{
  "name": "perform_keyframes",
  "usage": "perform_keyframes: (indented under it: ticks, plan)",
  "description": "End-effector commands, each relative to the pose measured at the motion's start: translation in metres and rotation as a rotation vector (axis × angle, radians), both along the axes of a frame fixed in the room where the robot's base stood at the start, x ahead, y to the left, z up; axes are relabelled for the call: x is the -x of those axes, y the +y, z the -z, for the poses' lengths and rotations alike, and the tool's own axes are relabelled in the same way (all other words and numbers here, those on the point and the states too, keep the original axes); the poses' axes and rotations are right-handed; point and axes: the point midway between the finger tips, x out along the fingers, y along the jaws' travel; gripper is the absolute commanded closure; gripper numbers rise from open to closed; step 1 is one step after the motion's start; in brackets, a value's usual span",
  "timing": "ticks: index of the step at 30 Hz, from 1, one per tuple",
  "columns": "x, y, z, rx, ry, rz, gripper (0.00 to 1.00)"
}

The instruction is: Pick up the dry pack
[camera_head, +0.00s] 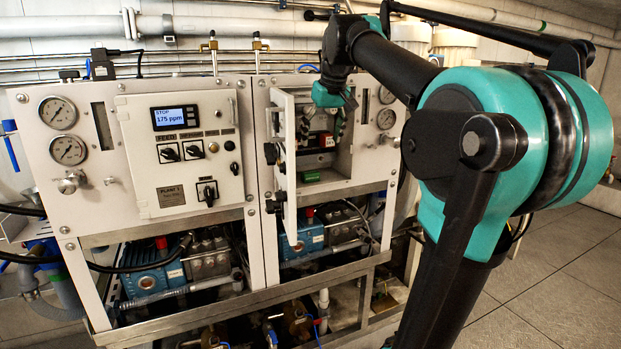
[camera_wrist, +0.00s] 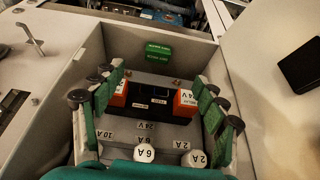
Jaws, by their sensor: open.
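My gripper (camera_wrist: 158,80) is open in the wrist view, with one finger on each side of a black module (camera_wrist: 154,96). Whether the fingers touch it is unclear. Orange-red blocks (camera_wrist: 186,103) marked with a voltage sit at its ends. A small green labelled block (camera_wrist: 158,52) lies beyond the fingertips by the cabinet wall, apart from them. It also shows low in the cabinet in the head view (camera_head: 310,176). Its print is too small to read, so I cannot tell whether it is the dry pack. In the head view my gripper (camera_head: 327,122) reaches into the open cabinet.
The open cabinet door (camera_head: 287,150) stands left of my gripper. White round parts marked in amps (camera_wrist: 144,154) lie near the palm. Pumps (camera_head: 303,237) sit below the cabinet.

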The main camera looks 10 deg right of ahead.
Motion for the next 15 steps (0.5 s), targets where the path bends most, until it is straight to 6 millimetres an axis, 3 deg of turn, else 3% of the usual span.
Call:
perform_keyframes:
  ticks: [3, 7, 11, 15]
  plan:
    - [0.000, 0.002, -0.027, -0.001, -0.002, -0.014, 0.28]
    - [0.000, 0.003, -0.036, -0.001, -0.003, -0.022, 0.28]
    - [-0.006, 0.004, -0.023, 0.000, -0.003, -0.022, 0.28]
    - [-0.016, 0.007, 0.003, 0.000, -0.003, -0.022, 0.28]
